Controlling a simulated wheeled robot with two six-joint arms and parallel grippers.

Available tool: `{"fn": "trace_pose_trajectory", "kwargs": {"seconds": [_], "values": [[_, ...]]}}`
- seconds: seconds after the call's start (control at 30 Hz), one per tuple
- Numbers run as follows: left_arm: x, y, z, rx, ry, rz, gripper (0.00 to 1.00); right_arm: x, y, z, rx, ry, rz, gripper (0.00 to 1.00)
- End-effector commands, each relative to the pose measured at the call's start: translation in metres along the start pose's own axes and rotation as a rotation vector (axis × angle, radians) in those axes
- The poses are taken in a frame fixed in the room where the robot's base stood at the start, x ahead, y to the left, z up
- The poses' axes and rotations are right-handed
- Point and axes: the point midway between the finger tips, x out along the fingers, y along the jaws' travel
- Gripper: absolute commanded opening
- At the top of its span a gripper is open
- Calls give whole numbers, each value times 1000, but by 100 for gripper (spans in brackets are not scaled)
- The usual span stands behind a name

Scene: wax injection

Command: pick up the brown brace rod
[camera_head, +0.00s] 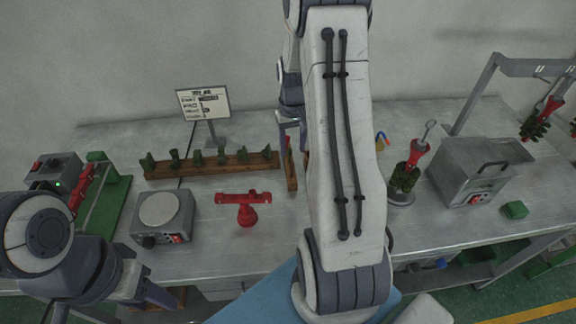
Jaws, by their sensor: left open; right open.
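A thin brown rod (291,178) is on the table just right of the long brown rack, running away from me. It looks like the brace rod. My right gripper (290,136) is open above its far end, pointing down, with a small red part showing between or behind the fingers. I cannot tell whether the fingers touch the rod. My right arm hides the table to the right of it. My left gripper (150,294) is open and low at the table's front edge, left of centre, away from the rod and partly hidden by its own wrist.
A brown rack (215,167) holds several green pieces. A hot plate (163,216), red T-shaped tool (244,207), grey box machine (477,170), sign (203,104), green-and-red fixture (100,195) and red-topped green wax tree (407,172) stand around. The table's front middle is clear.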

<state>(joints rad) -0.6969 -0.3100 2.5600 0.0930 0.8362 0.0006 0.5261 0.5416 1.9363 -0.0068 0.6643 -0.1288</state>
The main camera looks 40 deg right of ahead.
Motion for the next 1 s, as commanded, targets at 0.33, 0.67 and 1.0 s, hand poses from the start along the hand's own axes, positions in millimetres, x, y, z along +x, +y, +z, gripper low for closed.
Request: {"fn": "trace_pose_trajectory", "kwargs": {"seconds": [0.33, 0.67, 1.0], "values": [[-12, 1, 0, -1, 0, 0, 50, 33, 0, 1, 1, -3, 0, 55], [-26, 2, -1, -1, 0, 0, 50, 74, -3, 2, 0, -1, 0, 55], [-25, 2, -1, -1, 0, 0, 50, 77, -3, 1, 0, 2, 0, 24]]}}
